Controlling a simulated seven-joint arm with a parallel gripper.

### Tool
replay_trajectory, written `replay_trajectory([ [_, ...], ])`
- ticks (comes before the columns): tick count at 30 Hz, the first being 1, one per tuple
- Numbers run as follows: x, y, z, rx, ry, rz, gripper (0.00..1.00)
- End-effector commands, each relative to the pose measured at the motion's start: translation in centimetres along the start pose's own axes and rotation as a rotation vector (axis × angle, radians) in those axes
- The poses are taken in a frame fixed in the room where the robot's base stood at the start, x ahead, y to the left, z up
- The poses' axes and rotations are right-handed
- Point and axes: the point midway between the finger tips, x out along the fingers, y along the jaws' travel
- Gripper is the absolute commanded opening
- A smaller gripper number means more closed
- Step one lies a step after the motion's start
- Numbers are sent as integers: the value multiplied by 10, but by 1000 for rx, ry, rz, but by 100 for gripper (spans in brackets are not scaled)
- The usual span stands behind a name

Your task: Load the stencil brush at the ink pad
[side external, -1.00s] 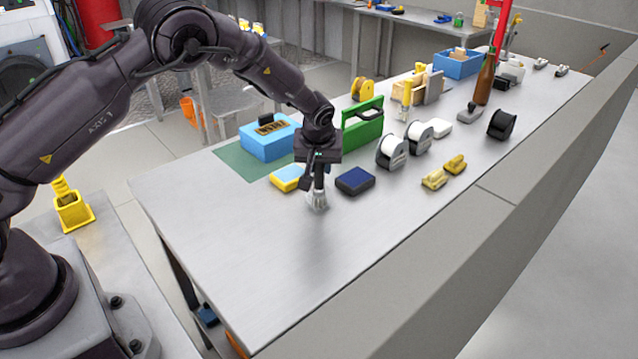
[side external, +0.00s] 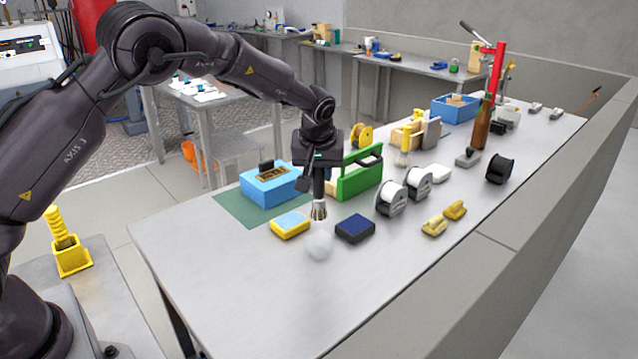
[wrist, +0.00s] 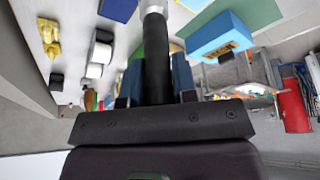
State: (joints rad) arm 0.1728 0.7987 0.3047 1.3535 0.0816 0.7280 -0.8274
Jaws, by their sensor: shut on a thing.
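My gripper (side external: 318,176) is shut on the dark handle of the stencil brush (side external: 319,209), which hangs upright, bristles down, above the bench. The handle (wrist: 155,50) also shows between my two fingers in the wrist view; the bristles are cut off there. The ink pad (side external: 355,228), a dark blue pad in a black case, lies to the right of the brush and apart from it. A yellow block with a light blue top (side external: 290,225) lies to the left of the brush. I cannot tell whether the bristles carry ink.
A pale round patch (side external: 319,246) shows on the bench below the brush; I cannot tell what it is. A blue box (side external: 268,190) stands on a green mat (side external: 232,207). A green frame (side external: 360,181) and white rolls (side external: 391,198) stand behind the pad. The front bench is clear.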

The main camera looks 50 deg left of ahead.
Motion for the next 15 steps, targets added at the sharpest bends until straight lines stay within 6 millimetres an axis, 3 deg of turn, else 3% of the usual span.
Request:
replay_trajectory([
  [6,0,0,0,0,0,0,3],
  [7,0,0,0,0,0,0,19],
  [9,0,0,0,1,0,0,3],
  [10,0,0,0,0,0,0,0],
  [15,8,11,-10,-16,44,36,0],
])
